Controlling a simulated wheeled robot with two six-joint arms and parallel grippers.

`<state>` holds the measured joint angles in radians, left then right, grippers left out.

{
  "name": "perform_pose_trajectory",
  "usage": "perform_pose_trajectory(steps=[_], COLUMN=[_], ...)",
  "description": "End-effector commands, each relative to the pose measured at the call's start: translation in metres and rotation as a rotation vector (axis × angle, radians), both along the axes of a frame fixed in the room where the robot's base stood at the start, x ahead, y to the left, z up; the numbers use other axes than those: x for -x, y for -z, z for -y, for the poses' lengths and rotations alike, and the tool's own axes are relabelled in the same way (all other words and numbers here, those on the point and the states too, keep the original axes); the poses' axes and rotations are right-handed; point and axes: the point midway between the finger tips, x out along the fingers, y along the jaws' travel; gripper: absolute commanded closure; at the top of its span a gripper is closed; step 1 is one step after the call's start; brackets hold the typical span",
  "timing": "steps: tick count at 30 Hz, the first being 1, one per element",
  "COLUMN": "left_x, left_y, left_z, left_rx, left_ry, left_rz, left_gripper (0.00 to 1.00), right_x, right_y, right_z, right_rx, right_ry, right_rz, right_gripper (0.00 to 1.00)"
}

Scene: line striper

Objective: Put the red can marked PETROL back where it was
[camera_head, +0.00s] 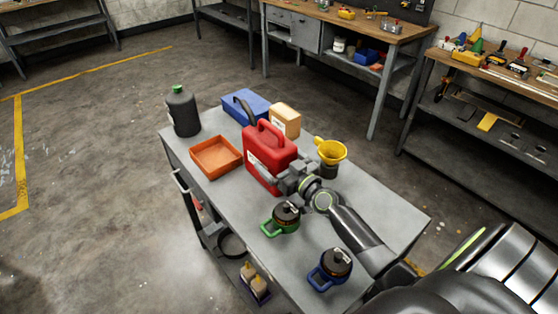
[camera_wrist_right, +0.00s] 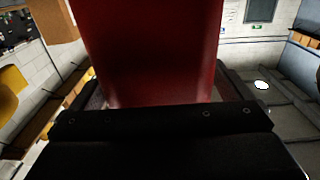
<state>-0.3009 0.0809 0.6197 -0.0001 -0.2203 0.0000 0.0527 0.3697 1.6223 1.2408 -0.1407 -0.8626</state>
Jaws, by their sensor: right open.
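The red can (camera_head: 267,153) stands upright near the middle of the grey cart top. A pale label shows low on its left side, too small to read here. My right gripper (camera_head: 284,178) is at the can's near right side. In the right wrist view, the can's red body (camera_wrist_right: 150,50) fills the middle and stands between the open fingers of my right gripper (camera_wrist_right: 160,110). I cannot tell whether the fingers touch it. My left gripper is not in view.
An orange tray (camera_head: 217,157), a dark bottle (camera_head: 183,111), a blue box (camera_head: 247,106) and a tan block (camera_head: 285,119) surround the can. A yellow funnel (camera_head: 330,151) is to its right. Green-handled (camera_head: 285,216) and blue-handled (camera_head: 334,268) containers stand nearer.

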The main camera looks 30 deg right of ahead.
Motion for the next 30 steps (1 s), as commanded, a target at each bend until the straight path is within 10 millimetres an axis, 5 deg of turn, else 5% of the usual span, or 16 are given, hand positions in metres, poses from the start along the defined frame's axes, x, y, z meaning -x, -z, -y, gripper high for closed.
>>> perform_pose_trajectory(steps=[8,21,30], left_x=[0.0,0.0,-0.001], left_y=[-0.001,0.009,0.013], left_z=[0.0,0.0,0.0], left_rx=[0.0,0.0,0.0], left_ry=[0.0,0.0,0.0], left_rz=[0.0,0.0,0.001], left_gripper=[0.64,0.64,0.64], right_x=[0.008,0.09,0.117], right_y=[0.0,0.002,0.0], right_z=[0.002,0.013,0.016], right_rx=[0.002,0.003,0.001], right_ry=[0.0,0.0,0.0], right_rz=[-0.002,-0.003,0.0], right_gripper=[0.01,0.01,0.01])
